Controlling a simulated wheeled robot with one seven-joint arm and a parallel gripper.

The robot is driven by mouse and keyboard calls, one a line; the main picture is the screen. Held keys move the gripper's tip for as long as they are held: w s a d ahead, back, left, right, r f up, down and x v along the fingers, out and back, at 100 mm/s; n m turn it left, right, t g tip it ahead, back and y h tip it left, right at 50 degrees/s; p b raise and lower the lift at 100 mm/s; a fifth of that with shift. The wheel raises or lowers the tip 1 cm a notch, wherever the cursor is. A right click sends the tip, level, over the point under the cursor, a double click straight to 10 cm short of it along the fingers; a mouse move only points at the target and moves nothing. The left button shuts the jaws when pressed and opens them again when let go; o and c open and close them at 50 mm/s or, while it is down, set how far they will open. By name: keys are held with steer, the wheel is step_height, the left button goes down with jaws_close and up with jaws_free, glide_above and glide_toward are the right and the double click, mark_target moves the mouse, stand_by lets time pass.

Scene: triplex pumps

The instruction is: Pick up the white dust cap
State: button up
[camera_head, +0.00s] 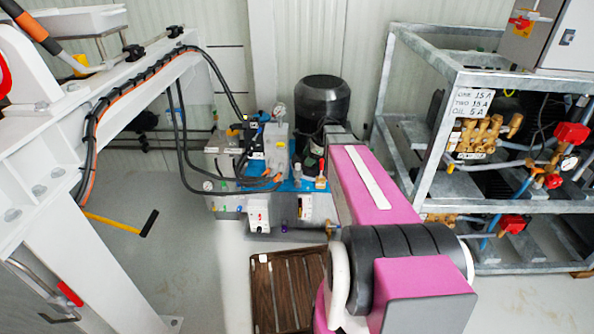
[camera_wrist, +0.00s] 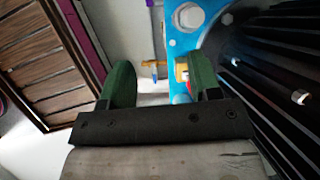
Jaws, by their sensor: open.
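I cannot pick out the white dust cap with certainty in either view. A small white piece (camera_head: 263,258) shows at the corner of the brown slatted wooden platform in the head view, too small to identify. In the wrist view my gripper (camera_wrist: 162,78) has its two green fingers spread apart, with nothing visible held between them. Beyond the fingers are a brass fitting (camera_wrist: 154,72) and a red and yellow part (camera_wrist: 182,74) beside a blue plate (camera_wrist: 180,40). In the head view my arm reaches toward the hydraulic unit (camera_head: 277,150), and my gripper is not clearly visible.
A black finned motor (camera_wrist: 270,70) is close on the right in the wrist view. The slatted wooden platform (camera_wrist: 40,55) lies at left. In the head view, a galvanized frame (camera_head: 420,180) with valves stands right and a white beam (camera_head: 110,95) with cables left.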

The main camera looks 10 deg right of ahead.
mark_target(298, 164)
steer(key=w+d+m, duration=0.1)
steer(key=w+m, duration=0.2)
steer(key=w, duration=0.1)
steer(key=shift+t+y, duration=0.3)
steer(key=shift+y, duration=0.1)
steer(key=x, duration=1)
steer(key=shift+w, duration=0.2)
steer(key=shift+c, duration=0.3)
steer(key=c, duration=1)
